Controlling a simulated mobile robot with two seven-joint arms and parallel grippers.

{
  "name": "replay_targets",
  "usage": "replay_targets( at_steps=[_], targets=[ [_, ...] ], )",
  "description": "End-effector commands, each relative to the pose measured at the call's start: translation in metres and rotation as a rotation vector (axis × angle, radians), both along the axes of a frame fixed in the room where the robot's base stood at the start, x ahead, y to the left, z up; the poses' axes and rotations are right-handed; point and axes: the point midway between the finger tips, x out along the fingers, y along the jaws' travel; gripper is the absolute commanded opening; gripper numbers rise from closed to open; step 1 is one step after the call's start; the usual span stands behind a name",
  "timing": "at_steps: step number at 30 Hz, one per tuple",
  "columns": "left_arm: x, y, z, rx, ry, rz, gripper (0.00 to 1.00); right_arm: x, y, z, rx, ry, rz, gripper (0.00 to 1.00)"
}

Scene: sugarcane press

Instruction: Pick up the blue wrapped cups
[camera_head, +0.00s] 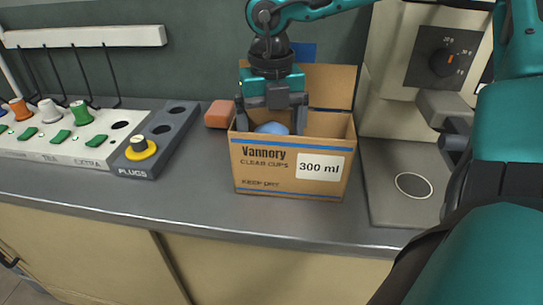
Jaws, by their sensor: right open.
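An open cardboard box (265,188) labelled "Vannory clear cups 300 ml" stands on the grey counter in the middle of the head view. A blue rounded thing, seemingly the blue wrapped cups (272,128), shows just above the box's front rim. Most of it is hidden inside the box. My right gripper (271,125) points down into the box opening. It is open, with one finger on the left and one on the right of the blue cups. Its fingertips are hidden behind the box's front wall, so I cannot tell whether they touch the cups. My left gripper is not in view.
A reddish block (219,114) sits just left of the box. A panel with coloured plugs (75,135) and a dark plug holder (160,142) lie further left. The beige press machine (385,110) stands to the right. The counter (200,190) is clear in front.

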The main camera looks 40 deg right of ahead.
Motion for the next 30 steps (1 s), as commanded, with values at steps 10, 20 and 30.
replay_targets(
  at_steps=[10, 20, 30],
  targets=[
    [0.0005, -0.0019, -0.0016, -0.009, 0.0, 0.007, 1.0, -0.0001, 0.0001, -0.0119, 0.001, -0.002, 0.0, 0.94],
    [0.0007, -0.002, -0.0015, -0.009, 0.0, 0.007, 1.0, -0.0002, 0.0, -0.0117, 0.0, -0.001, 0.0, 0.65],
    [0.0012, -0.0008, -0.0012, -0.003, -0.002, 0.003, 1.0, -0.0001, -0.0001, -0.0116, 0.0, -0.001, 0.0, 0.32]
  ],
)
